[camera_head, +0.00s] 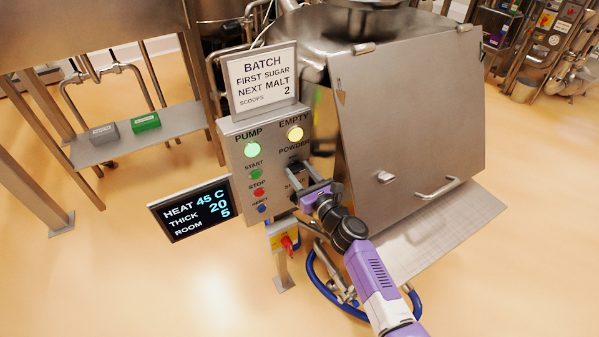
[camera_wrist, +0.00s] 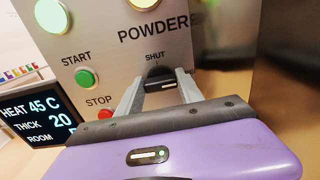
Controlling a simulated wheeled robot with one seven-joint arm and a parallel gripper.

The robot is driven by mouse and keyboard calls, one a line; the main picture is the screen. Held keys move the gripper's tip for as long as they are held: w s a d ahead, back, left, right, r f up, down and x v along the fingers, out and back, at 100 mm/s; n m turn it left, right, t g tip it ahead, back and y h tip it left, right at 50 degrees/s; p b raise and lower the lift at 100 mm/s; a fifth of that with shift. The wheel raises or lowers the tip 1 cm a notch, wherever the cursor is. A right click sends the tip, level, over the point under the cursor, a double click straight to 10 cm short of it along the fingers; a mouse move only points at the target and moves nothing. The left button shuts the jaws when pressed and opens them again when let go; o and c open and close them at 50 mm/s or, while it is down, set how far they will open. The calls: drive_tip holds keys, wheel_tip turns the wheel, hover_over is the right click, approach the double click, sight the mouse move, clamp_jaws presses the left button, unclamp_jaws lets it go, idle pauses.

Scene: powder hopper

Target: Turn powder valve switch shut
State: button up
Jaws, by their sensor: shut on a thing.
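The powder valve switch (camera_wrist: 158,71) is a black knob below the word SHUT under the POWDER label, on a grey control panel (camera_wrist: 95,30). In the wrist view the two grey fingers of my gripper (camera_wrist: 160,82) stand on either side of the knob and are closed on it. A pale mark shows on the knob's near side; I cannot tell clearly which way it points. In the head view my gripper (camera_head: 306,190) reaches the panel (camera_head: 236,150) from the lower right and mostly hides the switch and the lettering around it.
Left of the switch are a green START button (camera_head: 256,174), a red STOP button (camera_head: 259,192) and a blue button (camera_head: 262,209). A green PUMP lamp (camera_head: 252,149) and a yellow EMPTY lamp (camera_head: 295,133) look lit. The hopper's steel lid (camera_head: 410,120) stands close right. A display (camera_head: 190,209) juts out left.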

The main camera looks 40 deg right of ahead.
drive_tip(key=n+b, duration=0.2)
drive_tip(key=n, duration=0.2)
drive_tip(key=shift+f+n+b, duration=0.15)
drive_tip(key=shift+n+b, duration=0.15)
drive_tip(key=shift+b, duration=0.1)
drive_tip(key=n+b, duration=0.2)
drive_tip(key=n, duration=0.2)
drive_tip(key=shift+a+n, duration=0.1)
drive_tip(key=shift+n, duration=0.2)
drive_tip(key=n+b, duration=0.2)
drive_tip(key=n, duration=0.2)
drive_tip(key=shift+f, duration=0.1)
drive_tip(key=shift+a+n+b, duration=0.1)
drive_tip(key=shift+n+b, duration=1)
drive_tip(key=shift+n, duration=1)
drive_tip(key=o, duration=1.4)
